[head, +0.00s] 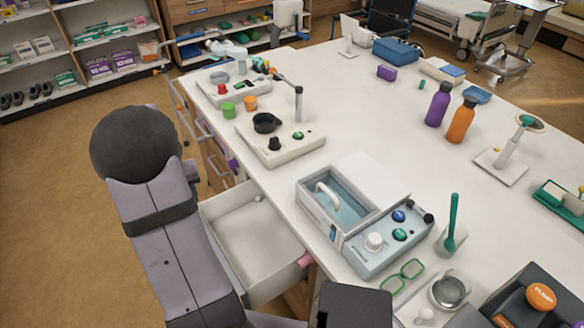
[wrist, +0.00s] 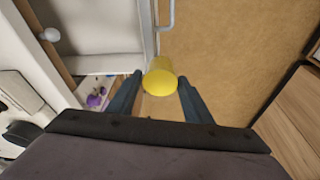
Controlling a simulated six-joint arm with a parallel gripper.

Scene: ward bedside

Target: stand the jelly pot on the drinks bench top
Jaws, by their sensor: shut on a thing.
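The jelly pot (wrist: 160,80) shows in the wrist view as a small yellow round pot between the fingertips of my gripper (wrist: 161,84). My gripper is shut on it, and brown floor shows beyond it. In the head view my arm reaches down the left side of the bench, but the gripper and the pot are hidden there. The white bench top (head: 400,110) fills the middle and right of the head view. I cannot tell which part of it is the drinks bench.
An open white drawer (head: 240,240) juts from the bench front, close to my arm. A blue-grey basin unit (head: 335,203) and a cream device (head: 285,145) stand near the front edge. Purple (head: 438,104) and orange (head: 461,122) bottles stand farther back. Bare bench lies between.

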